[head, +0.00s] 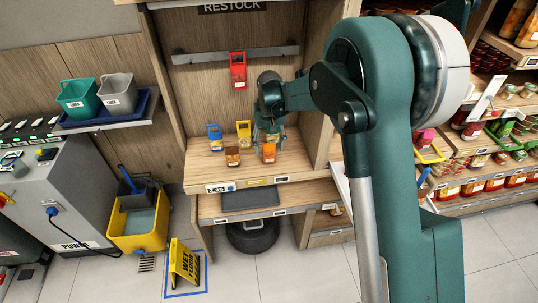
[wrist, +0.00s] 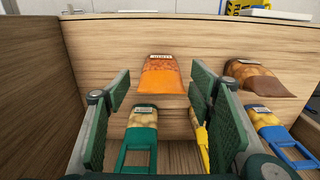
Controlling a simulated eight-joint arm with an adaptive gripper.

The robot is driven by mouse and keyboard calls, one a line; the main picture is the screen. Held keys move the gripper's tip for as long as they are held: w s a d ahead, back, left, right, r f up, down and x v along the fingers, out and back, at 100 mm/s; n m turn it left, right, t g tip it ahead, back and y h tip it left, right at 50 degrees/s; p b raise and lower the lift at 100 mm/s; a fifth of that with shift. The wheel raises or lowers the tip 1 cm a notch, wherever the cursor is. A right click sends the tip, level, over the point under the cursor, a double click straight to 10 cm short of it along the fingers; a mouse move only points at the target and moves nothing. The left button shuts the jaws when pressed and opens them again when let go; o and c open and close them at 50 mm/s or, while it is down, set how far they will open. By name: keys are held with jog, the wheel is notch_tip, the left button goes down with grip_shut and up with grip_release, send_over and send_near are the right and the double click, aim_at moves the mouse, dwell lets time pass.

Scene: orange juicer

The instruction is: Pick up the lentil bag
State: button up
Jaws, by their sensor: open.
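The lentil bag (wrist: 162,75) appears to be the orange bag of small orange grains with a white barcode label. In the wrist view it lies beyond my fingertips, in line with the gap between them. In the head view the lentil bag (head: 269,154) is at the front right of the small shelf. My gripper (wrist: 161,92) is open, with green pads spread apart and nothing held. In the head view my gripper (head: 268,136) is just behind the bag, partly hidden by my arm.
A green-handled bag (wrist: 141,130) is below the gap between my fingers. A yellow-handled bag (wrist: 202,135) is partly hidden by my right finger. A brown bag (wrist: 256,77) and a blue-handled bag (wrist: 275,130) are at right. A wooden side wall (wrist: 30,90) is at left.

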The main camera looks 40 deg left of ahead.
aim_at(269, 155)
jog(key=shift+f, duration=0.5)
jog(key=shift+a+f+b, duration=0.1)
jog(key=shift+f+b, duration=0.2)
jog(key=shift+f, duration=2.35)
jog(key=c, duration=1)
